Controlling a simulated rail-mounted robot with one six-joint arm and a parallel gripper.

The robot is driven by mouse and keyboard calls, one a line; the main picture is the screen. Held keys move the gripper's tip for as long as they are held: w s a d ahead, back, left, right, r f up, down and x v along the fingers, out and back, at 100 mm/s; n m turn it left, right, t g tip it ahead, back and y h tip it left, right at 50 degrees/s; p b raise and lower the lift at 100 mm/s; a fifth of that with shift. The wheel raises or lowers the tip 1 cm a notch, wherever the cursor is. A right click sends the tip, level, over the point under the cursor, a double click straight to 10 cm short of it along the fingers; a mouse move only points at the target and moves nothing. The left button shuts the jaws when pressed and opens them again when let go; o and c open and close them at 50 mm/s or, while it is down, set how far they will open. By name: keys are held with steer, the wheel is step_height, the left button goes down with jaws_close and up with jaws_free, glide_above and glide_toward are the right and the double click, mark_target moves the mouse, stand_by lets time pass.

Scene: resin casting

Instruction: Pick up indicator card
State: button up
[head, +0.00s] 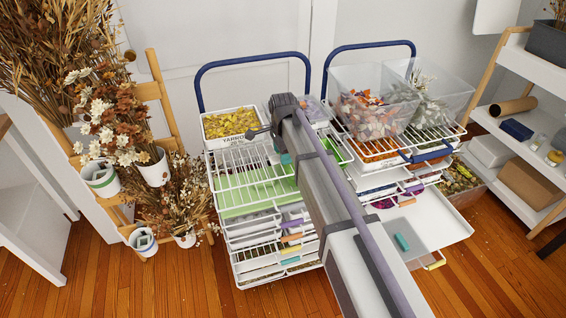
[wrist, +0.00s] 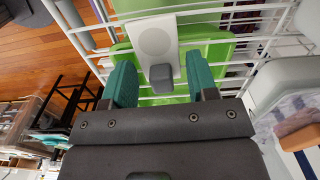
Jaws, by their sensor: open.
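A white rectangular piece with a pale round disc (wrist: 152,38) shows in the wrist view, lying over a green sheet in a white wire rack. It looks like the indicator card, but no marking is readable. A small grey block (wrist: 162,78) shows at its near end; I cannot tell if they are joined. My gripper (wrist: 161,65) is open, with teal fingertips on either side of the grey block and visible gaps to it. In the head view, my arm hides most of this spot, and a teal fingertip (head: 285,158) shows over the left rack.
The white wire cart (head: 235,165) holds a green sheet (head: 245,196) and a yellow-filled tray (head: 230,124). A second cart with clear bins (head: 372,100) stands to the right. Dried flowers (head: 105,130) stand left. Wire rails surround my gripper.

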steer(key=shift+r, duration=0.1)
jaws_close()
stand_by(0.3)
